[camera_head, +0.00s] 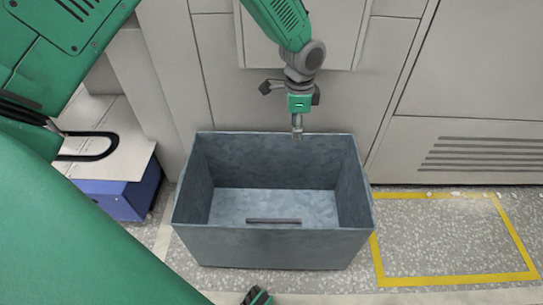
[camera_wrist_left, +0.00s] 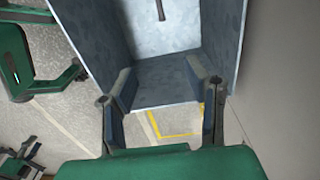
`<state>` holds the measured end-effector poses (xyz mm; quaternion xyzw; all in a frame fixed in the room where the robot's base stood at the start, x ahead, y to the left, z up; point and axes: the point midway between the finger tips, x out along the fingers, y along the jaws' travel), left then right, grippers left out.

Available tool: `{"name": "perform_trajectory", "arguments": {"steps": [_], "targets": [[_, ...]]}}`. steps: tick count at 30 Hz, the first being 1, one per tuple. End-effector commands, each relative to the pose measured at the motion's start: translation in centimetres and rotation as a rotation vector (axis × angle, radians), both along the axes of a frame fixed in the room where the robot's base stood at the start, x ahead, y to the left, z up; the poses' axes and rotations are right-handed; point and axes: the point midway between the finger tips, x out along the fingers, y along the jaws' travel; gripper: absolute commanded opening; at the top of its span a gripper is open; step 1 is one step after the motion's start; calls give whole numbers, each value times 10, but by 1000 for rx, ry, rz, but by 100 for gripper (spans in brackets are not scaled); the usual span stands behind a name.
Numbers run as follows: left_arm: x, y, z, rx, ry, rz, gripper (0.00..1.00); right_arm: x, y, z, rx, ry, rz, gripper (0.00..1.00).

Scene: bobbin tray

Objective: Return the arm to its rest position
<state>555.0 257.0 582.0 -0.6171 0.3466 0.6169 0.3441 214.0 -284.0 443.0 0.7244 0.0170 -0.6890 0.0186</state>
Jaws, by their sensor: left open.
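My left gripper (camera_head: 297,126) hangs from its arm at the top of the head view, over the far rim of a grey-blue metal bin (camera_head: 275,248). In the left wrist view my left gripper (camera_wrist_left: 166,88) has its two fingers spread, with nothing between them. The bin's wall (camera_wrist_left: 95,35) shows beyond the fingers. A dark thin bar (camera_head: 273,220) lies on the bin floor, apart from the gripper. The bar also shows at the top of the wrist view (camera_wrist_left: 161,10).
Pale cabinets (camera_head: 460,70) stand close behind the bin and arm. A blue box (camera_head: 120,198) is on the left. A yellow-outlined floor area (camera_head: 450,235) on the right is empty. Green parts of my own body fill the left side.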

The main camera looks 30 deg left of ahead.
Motion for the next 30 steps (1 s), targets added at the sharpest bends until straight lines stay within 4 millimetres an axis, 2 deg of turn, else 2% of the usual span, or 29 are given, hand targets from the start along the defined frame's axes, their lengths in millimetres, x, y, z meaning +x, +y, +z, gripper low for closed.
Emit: {"name": "perform_trajectory", "arguments": {"steps": [7, 11, 14, 17, 18, 21, 25, 30], "targets": [[-1, 1, -2, -2, 2, 3, 42, 2, 1, 0, 0, 0, 1, 40], [-23, -7, -26, -25, 14, 48, 42, 2, 1, 0, 0, 0, 1, 40], [-64, -19, -64, -64, 32, 145, 42, 2, 1, 0, 0, 0, 1, 40], [-127, -27, -107, -98, 51, 310, 42, 2, 1, 0, 0, 1, 1, 40], [-154, -27, -120, -105, 54, 387, 42, 2, 1, 0, 0, 1, 1, 40], [-214, -22, -141, -104, 49, 568, 42, 2, 1, 0, 0, 1, 1, 40], [-272, -7, -148, -77, 26, 748, 42, 2, 1, 0, 0, 1, 1, 40], [-333, 17, -140, -18, -24, 930, 42, 2, 1, 0, 0, 1, 1, 40]]}}
